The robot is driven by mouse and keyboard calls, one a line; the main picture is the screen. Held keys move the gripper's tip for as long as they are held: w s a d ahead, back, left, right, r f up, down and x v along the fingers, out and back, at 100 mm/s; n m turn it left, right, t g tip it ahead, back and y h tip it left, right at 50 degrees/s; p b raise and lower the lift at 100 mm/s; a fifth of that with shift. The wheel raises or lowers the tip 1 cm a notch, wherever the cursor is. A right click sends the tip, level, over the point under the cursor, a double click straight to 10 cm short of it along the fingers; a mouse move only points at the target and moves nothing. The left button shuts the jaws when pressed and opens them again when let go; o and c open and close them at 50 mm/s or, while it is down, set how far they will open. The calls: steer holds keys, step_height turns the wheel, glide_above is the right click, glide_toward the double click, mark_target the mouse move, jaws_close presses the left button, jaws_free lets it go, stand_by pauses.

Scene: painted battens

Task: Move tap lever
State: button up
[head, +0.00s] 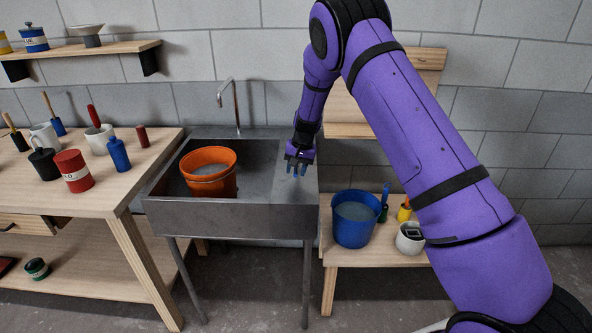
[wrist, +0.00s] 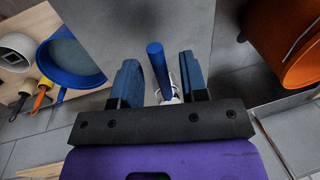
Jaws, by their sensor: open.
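The tap's curved metal spout (head: 236,105) rises behind the grey sink (head: 225,217) in the head view. A blue lever (wrist: 157,62) with a pale metal base shows in the wrist view, standing between my finger pads. My gripper (head: 298,171) is over the right side of the sink in the head view. In the wrist view, my gripper (wrist: 157,85) is open, with a gap on each side of the lever. In the head view the lever is hard to tell from the blue fingertips.
An orange bucket (head: 209,182) stands in the sink's left part. A blue bucket (head: 354,224) stands on a low wooden bench (head: 345,258) at the right, beside brushes and a white pot (head: 409,243). A workbench (head: 105,200) with several cans and mugs stands at the left.

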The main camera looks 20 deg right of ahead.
steer(key=shift+f, duration=0.2)
jaws_close()
